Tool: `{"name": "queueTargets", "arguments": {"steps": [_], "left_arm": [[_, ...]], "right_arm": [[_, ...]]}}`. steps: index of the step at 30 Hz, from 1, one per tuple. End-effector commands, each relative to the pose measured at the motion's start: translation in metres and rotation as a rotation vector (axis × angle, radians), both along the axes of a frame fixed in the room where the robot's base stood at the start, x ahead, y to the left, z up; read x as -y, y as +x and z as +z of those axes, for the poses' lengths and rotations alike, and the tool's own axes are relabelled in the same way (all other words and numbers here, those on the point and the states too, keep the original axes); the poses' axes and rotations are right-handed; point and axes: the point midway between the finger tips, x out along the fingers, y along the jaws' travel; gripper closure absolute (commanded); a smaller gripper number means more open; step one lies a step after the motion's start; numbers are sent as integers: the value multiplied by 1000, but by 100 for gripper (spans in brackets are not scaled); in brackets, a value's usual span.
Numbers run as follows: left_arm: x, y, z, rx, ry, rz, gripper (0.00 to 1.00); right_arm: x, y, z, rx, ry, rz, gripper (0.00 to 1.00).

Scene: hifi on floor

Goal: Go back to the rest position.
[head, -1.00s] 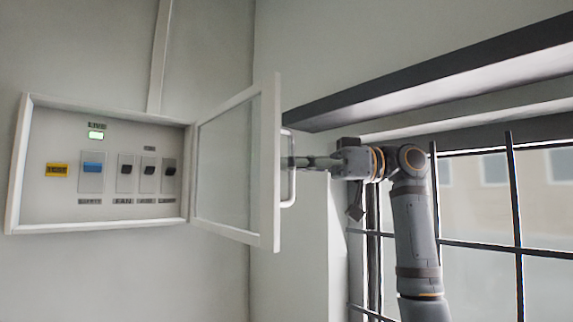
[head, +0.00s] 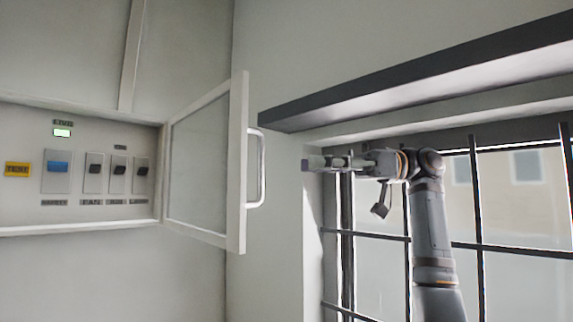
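My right gripper (head: 308,164) is in the head view at the right of centre, its fingers pointing left toward the open cabinet door (head: 238,165). A clear gap lies between the fingertips and the white door handle (head: 262,168). I see the fingers edge-on, so their opening is unclear. No object shows in them. The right arm (head: 432,225) rises from the bottom right in front of the window. My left gripper is not in view.
A dark ledge (head: 420,75) runs above my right arm. Barred window (head: 515,200) lies behind the arm. Plain wall is between door and window.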

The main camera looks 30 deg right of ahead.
Motion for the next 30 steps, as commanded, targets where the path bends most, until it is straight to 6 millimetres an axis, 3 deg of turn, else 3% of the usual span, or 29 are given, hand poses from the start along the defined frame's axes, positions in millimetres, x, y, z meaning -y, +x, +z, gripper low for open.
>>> {"name": "queueTargets", "arguments": {"steps": [6,23,26,29,30], "left_arm": [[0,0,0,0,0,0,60],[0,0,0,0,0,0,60],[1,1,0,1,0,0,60],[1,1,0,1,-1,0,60],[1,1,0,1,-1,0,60]], "right_arm": [[20,-7,0,0,1,0,67],[20,-7,-1,-2,-2,0,67],[14,7,-14,-32,-18,-17,67],[-3,47,-55,-123,-68,-68,67],[-12,67,-81,-174,-99,-97,67]]}}
